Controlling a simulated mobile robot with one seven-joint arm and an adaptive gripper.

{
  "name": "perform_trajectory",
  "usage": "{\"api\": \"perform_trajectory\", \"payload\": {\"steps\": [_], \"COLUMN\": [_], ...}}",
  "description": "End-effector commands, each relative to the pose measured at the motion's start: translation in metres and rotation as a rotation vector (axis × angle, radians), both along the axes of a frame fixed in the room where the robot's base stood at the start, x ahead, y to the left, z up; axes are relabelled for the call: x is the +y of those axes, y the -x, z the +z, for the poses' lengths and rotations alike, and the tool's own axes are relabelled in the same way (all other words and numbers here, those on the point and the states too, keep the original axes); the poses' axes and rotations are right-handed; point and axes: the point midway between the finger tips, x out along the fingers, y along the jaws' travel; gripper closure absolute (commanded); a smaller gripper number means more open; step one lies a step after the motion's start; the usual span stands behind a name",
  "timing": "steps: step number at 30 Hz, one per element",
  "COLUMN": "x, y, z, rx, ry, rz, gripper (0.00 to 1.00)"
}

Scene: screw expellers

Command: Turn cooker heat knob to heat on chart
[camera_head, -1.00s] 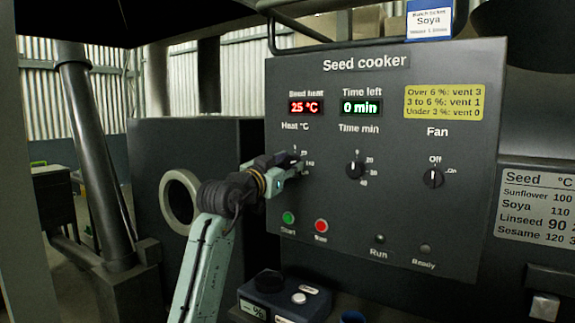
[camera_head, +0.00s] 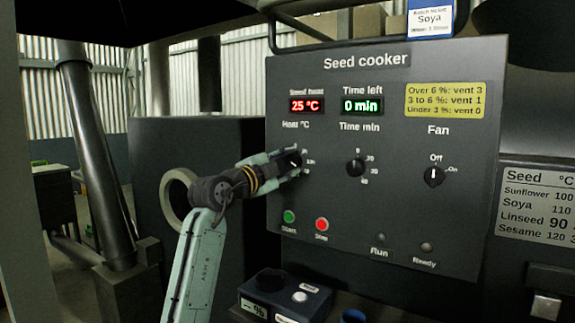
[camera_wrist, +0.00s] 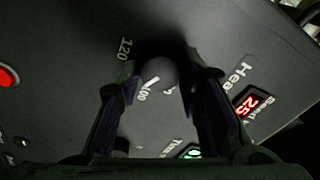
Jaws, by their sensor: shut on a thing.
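The seed cooker panel (camera_head: 400,120) carries the heat knob (camera_head: 294,159), a dark round knob largely covered by my gripper (camera_head: 286,162). In the wrist view the knob (camera_wrist: 163,72) sits between the two fingertips of my gripper (camera_wrist: 160,74), which is shut on it. A white pointer line on the knob lies close to the 100 label (camera_wrist: 144,93); the 120 label (camera_wrist: 124,48) is further round. The seed chart (camera_head: 535,205) reads Sunflower 100, Soya 110, Linseed 90, Sesame 120. The ticket (camera_head: 431,18) on top says Soya.
The time knob (camera_head: 356,167) and fan knob (camera_head: 434,177) are to the right. The green start button (camera_head: 289,217) and red stop button (camera_head: 322,224) sit below my gripper. A small metering device (camera_head: 285,295) stands below the panel.

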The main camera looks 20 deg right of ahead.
Motion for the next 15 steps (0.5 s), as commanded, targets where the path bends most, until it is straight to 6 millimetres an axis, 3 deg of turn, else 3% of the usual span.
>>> {"api": "perform_trajectory", "payload": {"steps": [15], "x": [0.0003], "y": [-0.0004], "z": [0.0002], "rx": [-0.178], "ry": [-0.14], "rz": [0.0], "gripper": [0.95]}}
